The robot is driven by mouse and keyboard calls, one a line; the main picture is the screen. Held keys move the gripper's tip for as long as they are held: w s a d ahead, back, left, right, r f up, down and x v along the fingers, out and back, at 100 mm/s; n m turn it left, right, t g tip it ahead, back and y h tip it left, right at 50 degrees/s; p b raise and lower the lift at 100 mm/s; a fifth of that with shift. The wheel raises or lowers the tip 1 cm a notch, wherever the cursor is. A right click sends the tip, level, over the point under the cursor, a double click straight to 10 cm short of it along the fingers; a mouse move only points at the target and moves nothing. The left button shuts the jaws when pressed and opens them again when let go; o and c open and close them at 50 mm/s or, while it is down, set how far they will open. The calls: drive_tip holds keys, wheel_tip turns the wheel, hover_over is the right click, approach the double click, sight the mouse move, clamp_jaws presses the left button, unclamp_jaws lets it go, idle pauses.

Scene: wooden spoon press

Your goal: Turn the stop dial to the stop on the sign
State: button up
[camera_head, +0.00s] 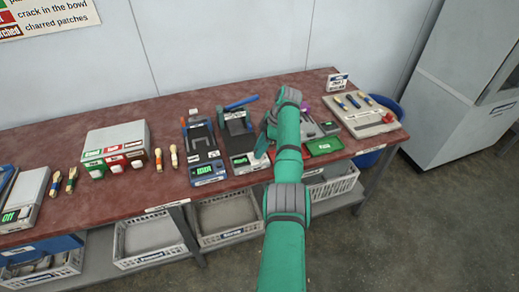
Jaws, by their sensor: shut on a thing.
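My arm reaches over the table from the front. My gripper (262,147) points down beside the right side of a press with a blue lever (239,103) and a lit green display (241,161). It is shut on a small part there, which looks to be the stop dial; the jaws and arm hide it, so its setting cannot be read. A small white sign (338,80) stands at the back right of the table; its text is too small to read.
The red-brown table (60,210) has crates beneath.

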drive_tip(key=shift+f, duration=0.1)
drive_tip(key=o, duration=1)
drive_tip(key=v, duration=1.1)
drive_tip(key=shift+s+a, duration=0.1)
